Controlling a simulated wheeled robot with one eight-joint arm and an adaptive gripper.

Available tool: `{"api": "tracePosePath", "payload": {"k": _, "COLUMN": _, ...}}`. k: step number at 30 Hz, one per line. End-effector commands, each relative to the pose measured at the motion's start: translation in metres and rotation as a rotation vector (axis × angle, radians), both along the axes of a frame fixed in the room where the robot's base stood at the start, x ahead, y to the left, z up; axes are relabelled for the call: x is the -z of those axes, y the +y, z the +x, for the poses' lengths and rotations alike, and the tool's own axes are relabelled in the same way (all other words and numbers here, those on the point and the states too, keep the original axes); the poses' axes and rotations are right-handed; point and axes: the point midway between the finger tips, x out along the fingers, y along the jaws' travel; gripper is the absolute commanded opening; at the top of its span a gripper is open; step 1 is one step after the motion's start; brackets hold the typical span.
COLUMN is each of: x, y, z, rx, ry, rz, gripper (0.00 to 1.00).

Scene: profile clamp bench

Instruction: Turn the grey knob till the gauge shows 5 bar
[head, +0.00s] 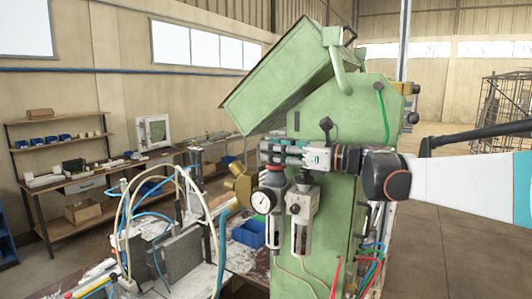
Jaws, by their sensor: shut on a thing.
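The pressure gauge (263,201) has a round white face with a dark rim and sits on the front of the air unit at the machine's green column. Its needle and scale are too small to read. My gripper (272,156) reaches in from the right, lying level just above the gauge. It is shut on the grey knob at the top of the air unit; the fingers hide most of the knob. A second unit (299,205) with a clear bowl hangs right of the gauge.
The green machine (345,215) stands close behind my gripper, its tilted housing (285,75) above. A brass-coloured part (239,186) is left of the gauge. Pale hoses arch at the left. A blue bin (249,233) sits on the bench. Open floor lies at the right.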

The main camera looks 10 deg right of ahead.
Motion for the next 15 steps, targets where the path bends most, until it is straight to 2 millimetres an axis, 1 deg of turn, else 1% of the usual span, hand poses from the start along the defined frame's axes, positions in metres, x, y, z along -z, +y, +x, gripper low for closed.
{"api": "tracePosePath", "payload": {"k": 3, "x": 0.0002, "y": -0.001, "z": 0.0003, "rx": -0.031, "ry": -0.001, "rz": 0.001, "gripper": 0.1}}
{"api": "tracePosePath", "payload": {"k": 11, "x": -0.0002, "y": -0.0007, "z": -0.0002, "rx": -0.035, "ry": 0.0, "rz": 0.001, "gripper": 0.1}}
{"api": "tracePosePath", "payload": {"k": 12, "x": -0.0002, "y": -0.0008, "z": -0.0003, "rx": -0.035, "ry": -0.001, "rz": 0.001, "gripper": 0.39}}
{"api": "tracePosePath", "payload": {"k": 14, "x": -0.0002, "y": -0.0007, "z": -0.0002, "rx": -0.035, "ry": -0.001, "rz": 0.001, "gripper": 0.52}}
{"api": "tracePosePath", "payload": {"k": 15, "x": -0.0002, "y": -0.0007, "z": -0.0002, "rx": -0.035, "ry": -0.001, "rz": 0.001, "gripper": 0.56}}
